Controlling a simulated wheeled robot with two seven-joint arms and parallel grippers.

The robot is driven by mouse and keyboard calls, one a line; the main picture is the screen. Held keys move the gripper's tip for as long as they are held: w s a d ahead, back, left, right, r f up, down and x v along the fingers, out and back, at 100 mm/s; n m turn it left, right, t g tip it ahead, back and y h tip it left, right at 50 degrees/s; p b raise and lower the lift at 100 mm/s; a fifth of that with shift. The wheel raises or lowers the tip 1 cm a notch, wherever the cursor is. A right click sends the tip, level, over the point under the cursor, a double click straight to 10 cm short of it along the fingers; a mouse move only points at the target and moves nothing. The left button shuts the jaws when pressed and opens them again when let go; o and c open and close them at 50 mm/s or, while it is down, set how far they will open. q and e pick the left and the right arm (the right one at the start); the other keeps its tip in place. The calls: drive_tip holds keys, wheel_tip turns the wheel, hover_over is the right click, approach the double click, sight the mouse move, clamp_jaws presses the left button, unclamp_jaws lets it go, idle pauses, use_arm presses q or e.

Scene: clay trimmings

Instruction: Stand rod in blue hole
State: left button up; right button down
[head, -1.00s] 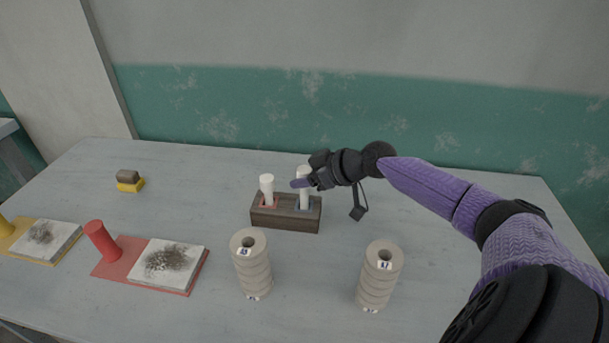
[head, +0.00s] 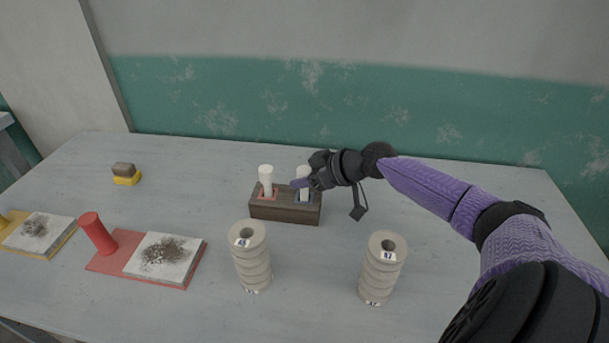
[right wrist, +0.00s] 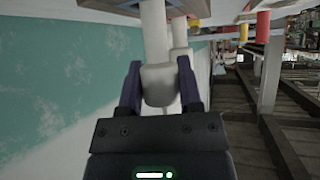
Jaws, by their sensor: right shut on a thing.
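A dark wooden block (head: 285,213) stands mid-table with a red-marked hole at its left and a blue-marked hole at its right. One white rod (head: 266,180) stands upright in the red-marked hole. My right gripper (head: 301,184) is shut on a second white rod (head: 304,171), upright over the blue-marked hole. Its lower end meets the blue-marked area; how deep it sits is hidden. The right wrist view shows the held rod (right wrist: 156,35) between both fingers, with the other rod (right wrist: 180,34) close behind. My left gripper is out of view.
Two stacks of grey rings, one left (head: 250,262) and one right (head: 381,270), stand in front of the block. A red board (head: 107,262) with a red post and smudged white slab lies left. A yellow-and-brown block (head: 126,174) lies at the back left.

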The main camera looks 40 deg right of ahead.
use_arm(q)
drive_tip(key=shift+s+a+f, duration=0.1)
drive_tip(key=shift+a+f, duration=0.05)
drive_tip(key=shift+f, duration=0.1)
use_arm(e)
drive_tip(key=shift+f, duration=0.35)
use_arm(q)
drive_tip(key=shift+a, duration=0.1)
use_arm(e)
drive_tip(key=shift+c, duration=1)
unclamp_jaws()
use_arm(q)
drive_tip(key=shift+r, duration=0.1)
use_arm(e)
drive_tip(key=shift+s+r, duration=0.1)
drive_tip(key=shift+s+d+r, duration=0.15)
drive_tip(key=shift+s+r, duration=0.05)
drive_tip(key=shift+s, duration=0.1)
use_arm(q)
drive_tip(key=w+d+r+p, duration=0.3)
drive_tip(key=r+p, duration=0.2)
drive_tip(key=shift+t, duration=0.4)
use_arm(e)
drive_tip(key=v, duration=0.9)
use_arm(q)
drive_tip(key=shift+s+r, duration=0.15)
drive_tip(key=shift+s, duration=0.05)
